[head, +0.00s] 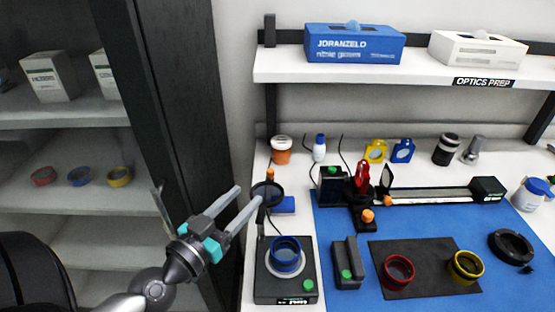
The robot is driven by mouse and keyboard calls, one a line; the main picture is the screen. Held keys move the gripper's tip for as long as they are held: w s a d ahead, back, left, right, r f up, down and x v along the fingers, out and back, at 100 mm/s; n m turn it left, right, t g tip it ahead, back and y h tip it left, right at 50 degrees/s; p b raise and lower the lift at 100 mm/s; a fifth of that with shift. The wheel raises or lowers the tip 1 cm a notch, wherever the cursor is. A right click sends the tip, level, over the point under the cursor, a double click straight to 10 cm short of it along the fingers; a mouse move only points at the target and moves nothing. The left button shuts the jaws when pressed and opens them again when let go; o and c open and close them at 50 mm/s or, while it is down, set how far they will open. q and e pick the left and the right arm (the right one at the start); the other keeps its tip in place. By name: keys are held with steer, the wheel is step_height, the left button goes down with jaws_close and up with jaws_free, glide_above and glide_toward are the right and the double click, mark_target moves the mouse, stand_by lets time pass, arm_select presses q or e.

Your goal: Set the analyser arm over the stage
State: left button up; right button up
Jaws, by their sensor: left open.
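A dark box-shaped instrument (264,286) with a green button stands at the front left of the bench. On its top is a pale round stage (302,264) with a blue ring (286,246) on it. What looks like the analyser arm (261,217) stands raised at the back left of this instrument, with a dark round head at its top and an orange knob above. The arm is not over the stage. My left gripper (250,194) is open, its fingertips close to the raised arm's head; I cannot tell whether they touch. My right gripper is not in view.
A small dark block (346,277) with a green button stands right of the instrument. A dark mat (428,250) bears a red ring (398,271) and a yellow ring (466,267). An optical rail (435,195) lies behind. A dark cabinet edge (170,120) rises at left.

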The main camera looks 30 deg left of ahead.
mark_target(272, 169)
arm_select(q)
steer(key=w+p, duration=0.3)
steer(key=w, duration=0.9)
steer(key=shift+d+p, duration=0.1)
steer(key=shift+p, duration=0.2)
steer(key=shift+w, duration=0.9)
steer(key=shift+c, duration=0.3)
jaws_close()
